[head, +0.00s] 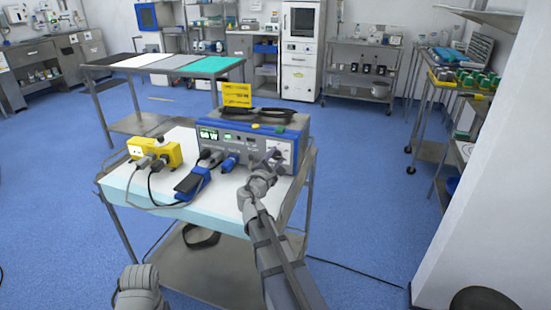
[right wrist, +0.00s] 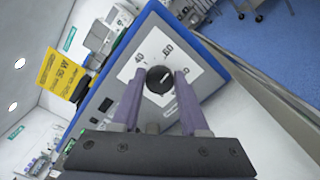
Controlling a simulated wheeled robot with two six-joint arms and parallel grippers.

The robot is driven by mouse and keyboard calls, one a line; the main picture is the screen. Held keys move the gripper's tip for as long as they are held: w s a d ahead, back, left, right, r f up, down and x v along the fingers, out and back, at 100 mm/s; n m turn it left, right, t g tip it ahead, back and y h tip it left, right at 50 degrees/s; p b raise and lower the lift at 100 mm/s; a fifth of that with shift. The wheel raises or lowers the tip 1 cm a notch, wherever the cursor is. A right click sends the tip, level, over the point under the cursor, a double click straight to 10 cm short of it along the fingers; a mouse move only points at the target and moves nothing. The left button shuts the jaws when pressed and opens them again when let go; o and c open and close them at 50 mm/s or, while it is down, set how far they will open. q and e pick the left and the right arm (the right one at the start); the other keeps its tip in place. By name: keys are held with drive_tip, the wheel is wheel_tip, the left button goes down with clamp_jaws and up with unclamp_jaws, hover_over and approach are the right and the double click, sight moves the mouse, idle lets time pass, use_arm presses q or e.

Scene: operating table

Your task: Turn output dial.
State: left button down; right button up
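The output dial (right wrist: 159,79) is a round black knob with a light pointer mark, on a white scale plate (right wrist: 183,60) with printed numbers. In the head view the right gripper (head: 270,162) reaches the plate and largely hides the dial. My left gripper (head: 140,290) is low at the bottom left, its fingers unclear.
The unit's green display (head: 209,134) is too small to read surely. A yellow box (head: 155,151), plugs, cables and a blue pedal (head: 192,184) lie left of my right arm.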

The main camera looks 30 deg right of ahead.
drive_tip(key=o, duration=0.4)
drive_tip(key=shift+o, duration=0.2)
drive_tip(key=v, duration=0.7)
drive_tip(key=shift+s+a, duration=0.25)
drive_tip(key=shift+s, duration=0.05)
